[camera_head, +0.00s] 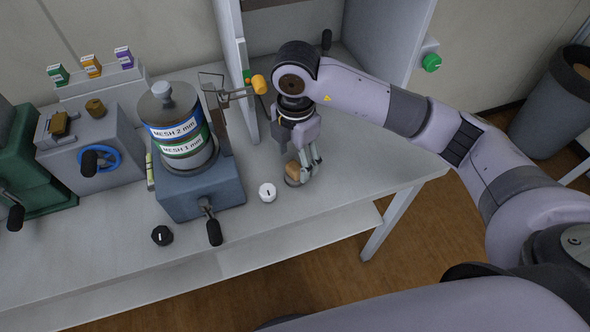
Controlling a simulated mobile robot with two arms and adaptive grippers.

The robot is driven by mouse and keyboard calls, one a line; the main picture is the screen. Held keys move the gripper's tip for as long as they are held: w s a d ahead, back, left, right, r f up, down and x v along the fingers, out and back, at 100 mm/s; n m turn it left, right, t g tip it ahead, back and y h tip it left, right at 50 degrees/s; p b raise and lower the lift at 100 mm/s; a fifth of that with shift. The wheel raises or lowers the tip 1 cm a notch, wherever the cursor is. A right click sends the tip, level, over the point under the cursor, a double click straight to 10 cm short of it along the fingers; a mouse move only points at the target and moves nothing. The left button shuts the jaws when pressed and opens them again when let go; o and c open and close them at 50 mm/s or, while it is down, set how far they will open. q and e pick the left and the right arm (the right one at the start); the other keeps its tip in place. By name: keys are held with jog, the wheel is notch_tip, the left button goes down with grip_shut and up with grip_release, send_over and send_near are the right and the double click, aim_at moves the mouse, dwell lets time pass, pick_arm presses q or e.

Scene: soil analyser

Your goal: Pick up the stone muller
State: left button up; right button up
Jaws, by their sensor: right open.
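The stone muller (292,181) appears to be the small piece with a tan wooden grip and a grey base, standing on the table below my right gripper. My right gripper (305,168) points down at it, open, with fingers close beside the wooden grip. The fingers and palm hide part of the muller, and I cannot tell whether they touch it. My left gripper is not in view.
A sieve shaker (197,187) with stacked mesh sieves stands left of the muller. A white knob (267,192) and a black knob (162,235) are near the front of the table (335,197). Table right of the gripper is clear.

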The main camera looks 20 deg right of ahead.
aim_at(297, 164)
jog(key=shift+f, duration=0.3)
jog(key=f, duration=0.1)
jog(key=f+p, duration=0.1)
jog(key=f, duration=0.1)
jog(key=shift+w+d+f, duration=0.1)
jog(key=shift+d+f, duration=0.15)
jog(key=shift+f, duration=0.65)
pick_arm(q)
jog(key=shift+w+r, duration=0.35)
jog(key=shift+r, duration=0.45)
pick_arm(e)
jog(key=shift+c, duration=0.5)
jog(key=shift+c, duration=0.7)
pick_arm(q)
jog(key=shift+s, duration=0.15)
pick_arm(e)
grip_shut()
